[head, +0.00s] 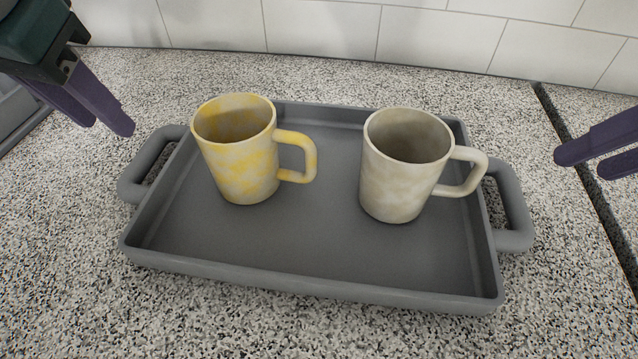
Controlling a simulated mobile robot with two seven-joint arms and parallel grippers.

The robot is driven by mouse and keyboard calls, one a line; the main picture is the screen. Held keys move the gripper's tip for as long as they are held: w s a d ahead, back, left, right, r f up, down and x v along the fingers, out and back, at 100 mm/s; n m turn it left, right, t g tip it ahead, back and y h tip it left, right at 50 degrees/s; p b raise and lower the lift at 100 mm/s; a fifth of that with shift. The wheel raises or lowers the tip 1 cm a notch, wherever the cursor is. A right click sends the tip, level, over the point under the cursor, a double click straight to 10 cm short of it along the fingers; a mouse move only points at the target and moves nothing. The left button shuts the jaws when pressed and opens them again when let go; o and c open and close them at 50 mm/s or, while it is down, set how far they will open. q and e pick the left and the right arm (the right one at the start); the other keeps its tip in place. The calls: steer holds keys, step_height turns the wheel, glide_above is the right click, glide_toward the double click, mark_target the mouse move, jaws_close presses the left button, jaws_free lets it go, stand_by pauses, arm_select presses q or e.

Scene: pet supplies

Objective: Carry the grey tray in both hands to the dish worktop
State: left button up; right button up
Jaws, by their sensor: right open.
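The grey tray (310,258) lies flat on the speckled worktop, with a loop handle at its left end (135,178) and another at its right end (515,215). A yellow and grey mottled mug (240,165) stands upright in its left half. A beige mottled mug (395,180) stands upright in its right half. My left gripper (107,126) is open and empty, up and left of the left handle. My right gripper (582,163) is open and empty, up and right of the right handle. Neither gripper touches the tray.
The speckled worktop (70,250) is clear in front of the tray. A white tiled wall (320,30) stands behind it. A dark seam (590,185) crosses the worktop at the right. A grey object (15,115), partly out of view, is at the left edge.

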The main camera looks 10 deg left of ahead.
mark_target(142, 153)
arm_select(q)
steer(key=x, duration=1)
arm_select(e)
steer(key=x, duration=1)
arm_select(q)
steer(key=shift+c, duration=0.3)
steer(key=c, duration=0.4)
arm_select(e)
steer(key=c, duration=0.5)
arm_select(q)
jaws_close()
arm_select(e)
jaws_close()
arm_select(q)
steer(key=shift+r, duration=0.1)
arm_select(e)
steer(key=shift+r, duration=0.1)
